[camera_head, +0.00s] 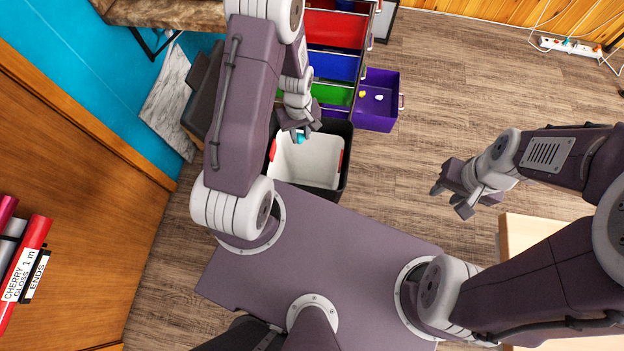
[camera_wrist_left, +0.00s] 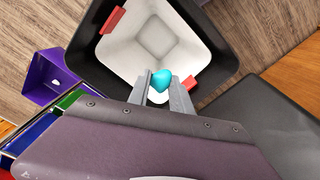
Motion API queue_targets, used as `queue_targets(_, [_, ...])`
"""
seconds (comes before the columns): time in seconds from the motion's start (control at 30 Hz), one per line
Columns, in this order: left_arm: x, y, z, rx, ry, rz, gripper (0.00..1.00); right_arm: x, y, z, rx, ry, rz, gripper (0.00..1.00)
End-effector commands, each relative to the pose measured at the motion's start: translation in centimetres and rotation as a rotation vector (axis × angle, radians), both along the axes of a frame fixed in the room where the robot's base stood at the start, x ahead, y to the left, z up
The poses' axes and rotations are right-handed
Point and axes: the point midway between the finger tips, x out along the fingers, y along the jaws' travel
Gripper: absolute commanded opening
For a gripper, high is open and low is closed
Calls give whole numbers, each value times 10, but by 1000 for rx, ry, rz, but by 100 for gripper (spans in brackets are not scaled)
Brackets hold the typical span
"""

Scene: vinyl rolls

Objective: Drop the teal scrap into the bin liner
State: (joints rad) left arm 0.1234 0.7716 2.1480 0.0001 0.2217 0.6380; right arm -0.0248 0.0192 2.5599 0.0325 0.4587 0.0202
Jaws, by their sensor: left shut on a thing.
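The teal scrap (camera_wrist_left: 161,82) is a small rounded piece between the fingertips of my left gripper (camera_wrist_left: 160,88), which is shut on it. In the head view the scrap (camera_head: 300,138) shows just below my left gripper (camera_head: 299,131), over the upper part of the bin. The white bin liner (camera_head: 310,168) sits inside a black bin, with red tabs at its sides. In the left wrist view the open liner (camera_wrist_left: 125,45) lies below and beyond the scrap. My right gripper (camera_head: 452,203) is open and empty over the floor at the right.
A drawer unit with red (camera_head: 335,29), blue and green drawers stands behind the bin. An open purple drawer (camera_head: 376,100) holds small scraps. A light wooden table (camera_head: 515,232) is at the right. A power strip (camera_head: 570,46) lies at the far right; the floor between is clear.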

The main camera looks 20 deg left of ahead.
Motion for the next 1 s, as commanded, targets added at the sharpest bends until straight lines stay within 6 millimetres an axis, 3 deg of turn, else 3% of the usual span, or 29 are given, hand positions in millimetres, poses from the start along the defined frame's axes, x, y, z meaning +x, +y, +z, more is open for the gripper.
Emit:
queue_targets(0.03, [0,0,-12,0,0,-1,0,0,0,-12,0,0,0,34])
queue_targets(0.3, [0,0,-50,0,0,-2,0,0,0,-49,0,0,0,34])
queue_targets(0.6, [0,0,-51,0,0,-2,0,0,0,-50,0,0,0,34])
queue_targets(0.63, [0,0,-51,0,0,-2,28,0,0,-50,0,0,0,34])
queue_targets(0.7, [0,0,-51,0,0,-2,48,0,0,-50,0,0,0,34])
queue_targets(1.0, [0,0,-51,0,0,-2,51,0,0,-50,0,0,0,34])
